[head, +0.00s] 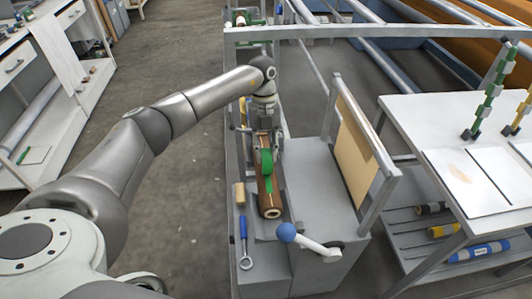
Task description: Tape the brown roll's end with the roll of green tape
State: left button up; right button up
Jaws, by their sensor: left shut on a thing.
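The brown roll (269,205) lies lengthwise in the grey press in the middle of the head view, its near end facing me. The roll of green tape (266,161) is over the brown roll, toward its far part. A green strip shows on the brown surface just below the tape roll; whether it is stuck down is too small to tell. My left gripper (265,141) reaches in from above and is shut on the roll of green tape. Its fingers and wrist hide the far part of the brown roll. My right gripper is not in view.
A blue-handled tool (243,232) and a tan block (239,195) lie left of the brown roll. A framed tan panel (354,140) stands on the right. A white table (405,110) is further right.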

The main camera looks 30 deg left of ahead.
pick_arm(q)
jog(key=shift+w+a+f, duration=0.1)
jog(key=shift+w+a, duration=0.05)
jog(key=shift+w, duration=0.05)
dwell(0.3)
jog(key=shift+w+a+b, duration=0.25)
jog(key=shift+w+b, duration=0.1)
jog(key=shift+w+a, duration=0.1)
jog(key=shift+w, duration=0.05)
jog(key=shift+w+a+b, duration=0.25)
jog(key=shift+b, duration=0.15)
jog(key=shift+w, duration=0.1)
dwell(0.4)
jog(key=shift+w+a+b, duration=0.35)
jog(key=shift+w+b, duration=0.05)
jog(key=shift+b, duration=0.05)
jog(key=shift+w+a, duration=0.1)
jog(key=shift+w, duration=0.05)
jog(key=shift+w+a+b, duration=0.2)
jog(key=shift+w+b, duration=0.1)
jog(key=shift+b, duration=0.2)
